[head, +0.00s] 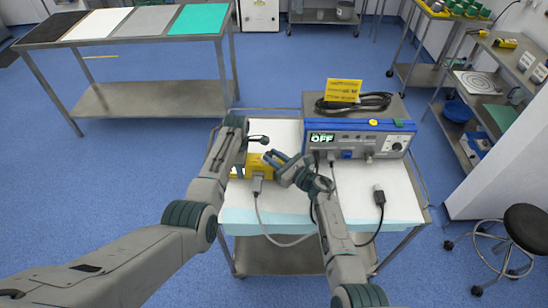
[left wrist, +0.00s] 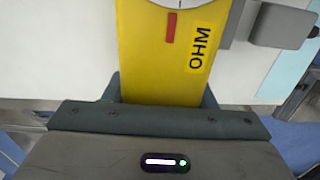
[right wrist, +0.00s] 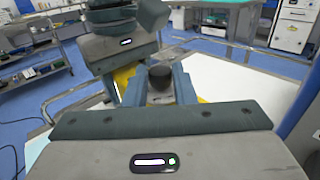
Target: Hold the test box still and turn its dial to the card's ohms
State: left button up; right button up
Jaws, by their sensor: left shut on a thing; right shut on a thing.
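The yellow test box (head: 257,164) lies on the white-topped trolley (head: 280,130), left of the grey electrical unit. The left wrist view shows its yellow face (left wrist: 165,60) with an OHM label, a red mark and the edge of a white dial scale. My left gripper (head: 244,150) is shut on the box body. My right gripper (head: 279,163) is shut on the dark dial knob (right wrist: 160,80) at the box. The dial's pointer and reading are hidden.
The grey unit (head: 358,140) has a blue top edge and a display reading OFF. A black cable coil (head: 375,102) lies behind it. Leads and a dark plug (head: 379,197) lie on the trolley's front right. A stool (head: 528,225) stands at right.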

jog(key=n+g+y, duration=0.1)
jog(key=g, duration=0.1)
jog(key=n+g+y, duration=0.1)
jog(key=w+n+g+y, duration=0.1)
jog(key=n+g, duration=0.1)
jog(key=shift+d+g, duration=0.25)
jog(key=shift+g, duration=0.05)
jog(key=shift+n+g, duration=0.3)
jog(key=shift+g, duration=0.1)
jog(key=shift+n+g+y, duration=0.3)
jog(key=shift+g, duration=0.2)
jog(key=o, duration=1)
jog(key=v, duration=1.2)
